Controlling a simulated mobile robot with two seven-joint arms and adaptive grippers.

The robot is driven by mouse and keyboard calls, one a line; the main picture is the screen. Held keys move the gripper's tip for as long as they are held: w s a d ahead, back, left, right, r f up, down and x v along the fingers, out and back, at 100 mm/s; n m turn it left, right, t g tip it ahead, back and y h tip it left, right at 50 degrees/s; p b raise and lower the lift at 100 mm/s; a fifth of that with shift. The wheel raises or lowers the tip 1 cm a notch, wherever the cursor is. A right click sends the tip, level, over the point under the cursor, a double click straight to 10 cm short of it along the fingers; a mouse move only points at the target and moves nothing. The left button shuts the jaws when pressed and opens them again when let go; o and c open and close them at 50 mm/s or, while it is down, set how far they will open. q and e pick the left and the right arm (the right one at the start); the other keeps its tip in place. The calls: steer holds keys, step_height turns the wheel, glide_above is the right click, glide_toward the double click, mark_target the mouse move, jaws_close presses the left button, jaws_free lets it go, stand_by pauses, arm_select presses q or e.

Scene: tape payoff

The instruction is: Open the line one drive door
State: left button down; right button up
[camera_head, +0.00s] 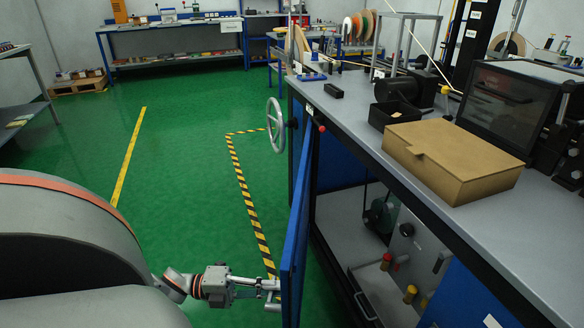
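The blue drive door (296,250) under the long bench stands swung out from the cabinet, seen nearly edge-on. The cabinet opening (345,225) shows to its right, with a motor and several red and yellow knobbed parts inside. My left gripper (274,291) comes in from the left, low down, with its fingertips at the outer face of the door. The door's edge partly hides the fingertips, so I cannot tell whether they grip anything there. Any handle on that face is hard to make out. My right gripper is not in view.
A handwheel (275,125) sticks out from the bench's left end, above and behind the door. A cardboard box (450,158) lies on the bench top. Green floor with yellow-black tape (245,190) is clear left of the door.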

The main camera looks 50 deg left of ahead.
arm_select(q)
steer(key=shift+a, duration=0.1)
steer(key=c, duration=2.1)
jaws_free()
steer(key=v, duration=1.2)
